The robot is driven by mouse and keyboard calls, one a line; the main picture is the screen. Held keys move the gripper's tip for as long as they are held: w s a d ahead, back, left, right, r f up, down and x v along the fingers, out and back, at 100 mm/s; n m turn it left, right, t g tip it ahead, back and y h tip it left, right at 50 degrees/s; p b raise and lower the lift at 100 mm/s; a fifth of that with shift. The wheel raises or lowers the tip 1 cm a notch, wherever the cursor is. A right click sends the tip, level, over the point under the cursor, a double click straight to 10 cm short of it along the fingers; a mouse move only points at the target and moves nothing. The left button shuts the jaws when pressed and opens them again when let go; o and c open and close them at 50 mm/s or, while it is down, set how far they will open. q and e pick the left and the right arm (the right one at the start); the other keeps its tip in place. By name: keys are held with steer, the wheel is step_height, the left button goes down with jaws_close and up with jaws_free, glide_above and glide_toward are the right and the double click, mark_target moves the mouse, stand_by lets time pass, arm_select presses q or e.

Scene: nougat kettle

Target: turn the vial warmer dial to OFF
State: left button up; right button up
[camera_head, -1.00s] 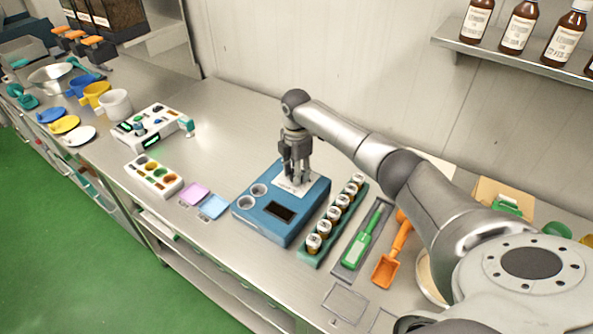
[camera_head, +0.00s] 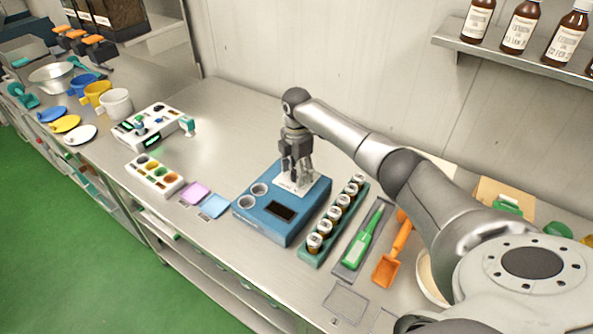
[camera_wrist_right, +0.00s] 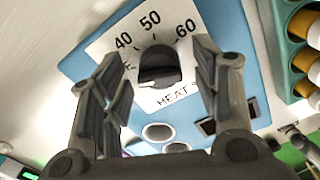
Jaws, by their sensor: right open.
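The vial warmer (camera_head: 262,226) is a blue box on the steel counter, with a white dial plate at its back. In the right wrist view its dark round dial (camera_wrist_right: 158,66) sits on the white plate, which reads 40, 50, 60 and part of "HEAT". A small pale mark shows at the dial's lower left; I cannot tell its setting surely. The OFF mark is mostly hidden by a finger. My right gripper (camera_head: 296,178) is over the plate, its open fingers (camera_wrist_right: 161,85) on either side of the dial, with visible gaps. My left gripper is not in view.
A green rack (camera_head: 313,255) of several vials stands close to the warmer's right. Beyond it lie a green-handled tool (camera_head: 363,238) and an orange scoop (camera_head: 386,268). Pink (camera_head: 196,194) and blue (camera_head: 214,206) squares lie left. The counter behind the warmer's left is clear.

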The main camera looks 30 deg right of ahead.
step_height(320, 180, up, 12)
steer(key=shift+f, duration=0.15)
stand_by(0.7)
